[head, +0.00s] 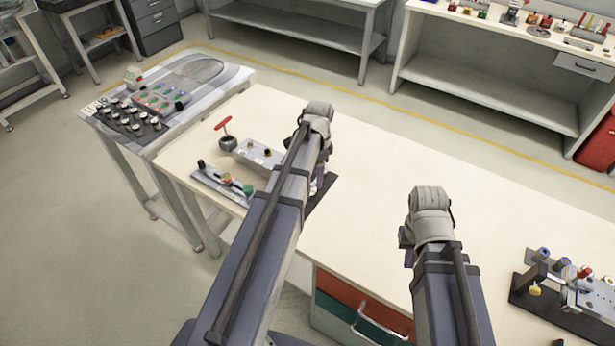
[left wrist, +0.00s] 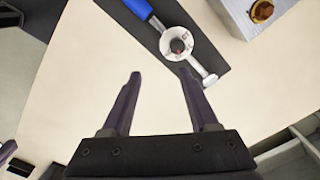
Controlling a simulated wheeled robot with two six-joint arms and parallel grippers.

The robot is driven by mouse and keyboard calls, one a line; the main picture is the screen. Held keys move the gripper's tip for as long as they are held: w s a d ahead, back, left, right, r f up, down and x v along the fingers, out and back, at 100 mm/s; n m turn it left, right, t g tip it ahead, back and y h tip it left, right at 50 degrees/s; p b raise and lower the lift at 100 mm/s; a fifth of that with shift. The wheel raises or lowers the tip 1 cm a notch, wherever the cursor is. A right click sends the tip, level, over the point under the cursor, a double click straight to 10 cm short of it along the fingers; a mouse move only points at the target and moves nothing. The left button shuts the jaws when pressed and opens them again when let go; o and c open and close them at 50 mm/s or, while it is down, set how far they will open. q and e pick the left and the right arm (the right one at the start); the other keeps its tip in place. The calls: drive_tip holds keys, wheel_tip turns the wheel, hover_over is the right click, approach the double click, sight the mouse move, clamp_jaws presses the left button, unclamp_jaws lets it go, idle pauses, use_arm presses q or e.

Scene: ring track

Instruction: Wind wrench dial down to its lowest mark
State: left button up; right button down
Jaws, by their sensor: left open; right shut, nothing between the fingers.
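The wrench (left wrist: 208,66) lies on a dark mat (left wrist: 215,50) in the left wrist view. Its blue handle (left wrist: 138,8) points to the upper left. A round white dial (left wrist: 166,45) with a dark central knob (left wrist: 178,46) sits on its shaft. My left gripper (left wrist: 160,82) is open and empty, its fingertips apart from the dial and just below it in the picture. In the head view my left gripper (head: 318,180) is mostly hidden by its arm, which also hides the wrench; a piece of the mat (head: 326,193) shows. My right gripper (head: 408,252) is shut and empty above the table.
A grey box with brass knobs (head: 258,153) stands beside the mat, near a red-handled tool (head: 224,126) and a plate with small fittings (head: 222,184). A metal fixture (head: 585,295) stands at the right. The table's (head: 400,155) middle is clear.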

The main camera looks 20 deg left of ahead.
use_arm(q)
drive_tip(key=a, duration=0.1)
drive_tip(key=w+a, duration=0.1)
drive_tip(key=a, duration=0.1)
drive_tip(key=shift+w+a+r+m, duration=0.2)
drive_tip(key=shift+r+m, duration=0.1)
drive_tip(key=shift+m, duration=0.1)
drive_tip(key=shift+s, duration=0.1)
use_arm(e)
drive_tip(key=shift+r, duration=0.25)
use_arm(q)
drive_tip(key=shift+f, duration=0.15)
use_arm(e)
drive_tip(key=shift+f, duration=0.1)
use_arm(q)
wheel_tip(320, 180, down, 8)
drive_tip(key=b, duration=0.7)
drive_tip(key=shift+d+r+b, duration=0.1)
drive_tip(key=shift+r+b, duration=0.1)
drive_tip(key=shift+b, duration=0.15)
use_arm(e)
wheel_tip(320, 180, down, 8)
drive_tip(key=shift+r, duration=0.15)
drive_tip(key=shift+r, duration=0.1)
use_arm(q)
clamp_jaws()
